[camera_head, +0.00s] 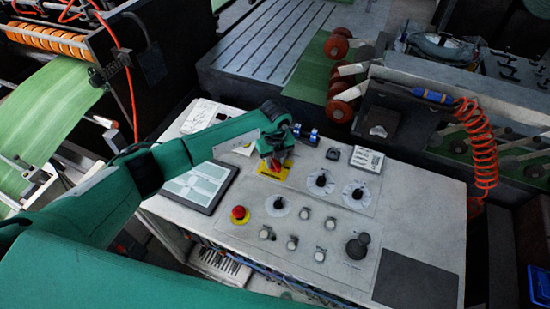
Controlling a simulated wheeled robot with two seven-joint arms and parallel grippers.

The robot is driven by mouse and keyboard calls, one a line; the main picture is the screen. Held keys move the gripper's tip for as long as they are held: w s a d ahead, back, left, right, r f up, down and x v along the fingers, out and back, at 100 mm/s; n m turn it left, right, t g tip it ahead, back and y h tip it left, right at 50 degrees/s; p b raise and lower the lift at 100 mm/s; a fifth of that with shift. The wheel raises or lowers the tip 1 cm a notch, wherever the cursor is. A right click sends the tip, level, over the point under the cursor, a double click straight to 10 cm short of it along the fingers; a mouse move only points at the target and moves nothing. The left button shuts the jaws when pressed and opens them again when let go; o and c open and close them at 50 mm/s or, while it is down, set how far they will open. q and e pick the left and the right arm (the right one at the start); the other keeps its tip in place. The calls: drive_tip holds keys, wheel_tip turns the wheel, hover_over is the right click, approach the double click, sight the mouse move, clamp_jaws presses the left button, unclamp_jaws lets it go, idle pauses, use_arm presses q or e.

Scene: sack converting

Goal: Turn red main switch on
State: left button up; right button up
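The red main switch (275,165) sits on a yellow plate (264,171) near the back of the light grey control panel (250,235). My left arm reaches in from the left, and my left gripper (272,155) points down right over the switch, covering part of it. The fingertips are at or very close to the red handle. Contact is unclear, and the finger gap is too small to make out. The switch's exact angle is partly hidden. My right gripper is not in view.
A red emergency button (239,213) on a yellow base, black rotary knobs (320,181) and a black joystick knob (357,246) stand up from the panel. A tablet-like screen (198,185) lies beneath my forearm. A coiled red hose (483,150) hangs at the right.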

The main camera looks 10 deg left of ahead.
use_arm(q)
clamp_jaws()
